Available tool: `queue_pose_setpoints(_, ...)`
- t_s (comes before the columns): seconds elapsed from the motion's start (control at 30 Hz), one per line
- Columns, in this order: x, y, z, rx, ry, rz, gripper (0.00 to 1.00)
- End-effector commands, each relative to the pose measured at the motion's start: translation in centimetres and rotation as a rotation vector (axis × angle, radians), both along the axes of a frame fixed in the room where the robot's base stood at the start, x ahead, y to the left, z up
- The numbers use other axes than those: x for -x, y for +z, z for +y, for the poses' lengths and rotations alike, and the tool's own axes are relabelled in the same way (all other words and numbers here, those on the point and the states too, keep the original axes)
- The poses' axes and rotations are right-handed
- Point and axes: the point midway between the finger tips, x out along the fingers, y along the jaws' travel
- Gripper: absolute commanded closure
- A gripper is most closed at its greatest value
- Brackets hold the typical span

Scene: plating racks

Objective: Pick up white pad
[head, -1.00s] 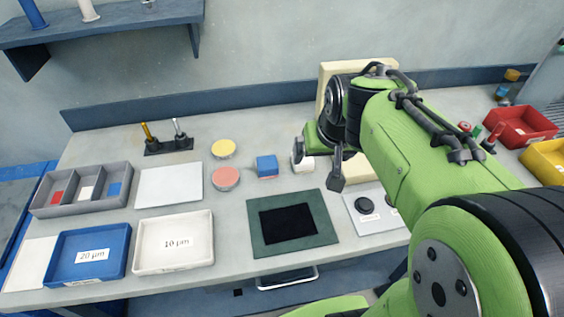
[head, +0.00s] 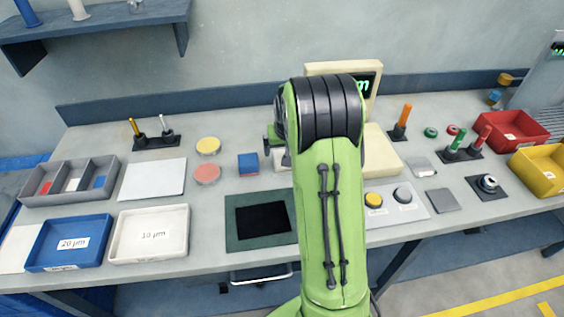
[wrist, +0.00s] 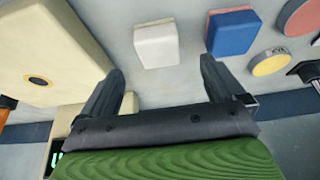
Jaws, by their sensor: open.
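The white pad (wrist: 155,45) is a small rounded block lying on the bench. In the wrist view it sits ahead of my gripper (wrist: 160,80), roughly in line with the gap between the fingers and apart from them. My gripper is open and empty. In the head view my arm hides most of the gripper, and only a sliver of the white pad (head: 280,160) shows to the right of the blue block (head: 248,164).
The blue block (wrist: 230,33) lies close beside the pad, with red and yellow discs beyond it. A large cream machine (wrist: 45,50) stands on the pad's other side. A green-framed dark mat (head: 240,240) lies in front. Trays fill the left side of the bench.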

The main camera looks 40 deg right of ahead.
Motion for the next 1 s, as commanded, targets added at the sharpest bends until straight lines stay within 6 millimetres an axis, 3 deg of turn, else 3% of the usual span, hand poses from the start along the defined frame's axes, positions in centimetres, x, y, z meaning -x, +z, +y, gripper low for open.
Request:
queue_pose_setpoints(0.03, -0.3, -1.2, -0.2, -0.001, 0.0, 0.003, 0.04)
queue_pose_setpoints(0.43, -2.2, -6.8, -1.4, 0.0, 0.0, 0.001, 0.04)
queue_pose_setpoints(0.7, -2.5, -7.3, -1.5, 0.0, 0.0, -0.001, 0.04)
queue_pose_setpoints(1.0, -2.5, -7.3, -1.5, 0.0, 0.0, -0.001, 0.49)
